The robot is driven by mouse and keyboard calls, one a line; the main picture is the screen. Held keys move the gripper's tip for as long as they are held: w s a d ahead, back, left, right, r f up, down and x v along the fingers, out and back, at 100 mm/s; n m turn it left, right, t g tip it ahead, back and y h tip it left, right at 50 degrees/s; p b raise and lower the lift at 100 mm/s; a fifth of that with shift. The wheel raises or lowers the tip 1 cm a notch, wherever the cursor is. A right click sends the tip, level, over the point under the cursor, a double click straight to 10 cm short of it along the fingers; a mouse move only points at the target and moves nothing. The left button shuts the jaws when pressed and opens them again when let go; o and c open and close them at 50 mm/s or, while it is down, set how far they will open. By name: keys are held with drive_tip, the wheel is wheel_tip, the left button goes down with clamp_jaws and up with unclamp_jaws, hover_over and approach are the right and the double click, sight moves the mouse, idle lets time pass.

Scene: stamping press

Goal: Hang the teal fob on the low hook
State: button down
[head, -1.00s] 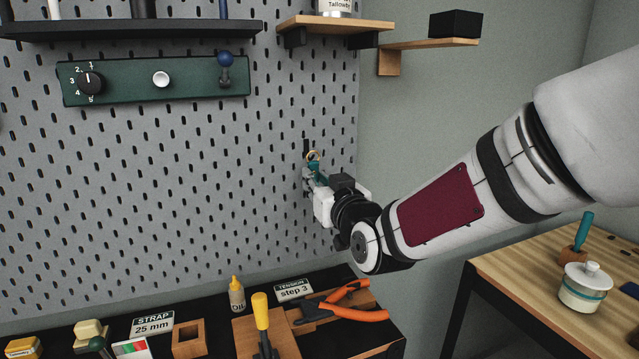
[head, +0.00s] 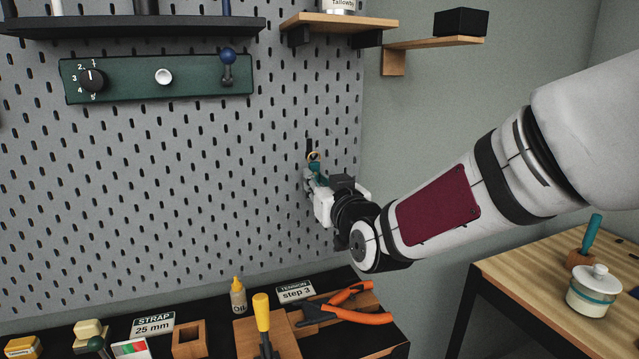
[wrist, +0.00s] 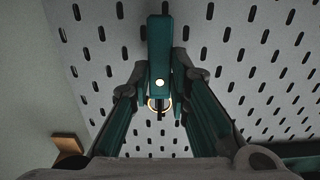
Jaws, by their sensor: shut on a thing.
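The teal fob (head: 316,167) is held in my gripper (head: 311,177), close to the right part of the pegboard. Its brass ring (head: 313,155) sits at the top, right at the small black hook (head: 309,144). In the wrist view the teal fob (wrist: 159,48) stands between the two fingertips of my gripper (wrist: 161,76), which is shut on it. The ring (wrist: 152,104) shows below the fob beside a dark piece. I cannot tell whether the ring is around the hook or only in front of it.
The grey pegboard (head: 200,190) is close in front of my gripper. Shelves (head: 338,22) and a green control panel (head: 125,82) are above. The bench below holds an oil bottle (head: 238,296), orange-handled pliers (head: 350,310) and a yellow-handled tool (head: 261,312).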

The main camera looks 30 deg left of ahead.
drive_tip(key=shift+w+a+f+b, duration=0.35)
drive_tip(key=shift+w+a+b, duration=0.2)
drive_tip(key=shift+a, duration=0.05)
drive_tip(key=shift+f+b, duration=0.35)
drive_tip(key=shift+b, duration=0.05)
idle(0.6)
drive_tip(key=c, duration=1.4)
unclamp_jaws()
drive_tip(key=shift+r, duration=0.1)
drive_tip(key=v, duration=0.8)
drive_tip(key=shift+s, duration=0.1)
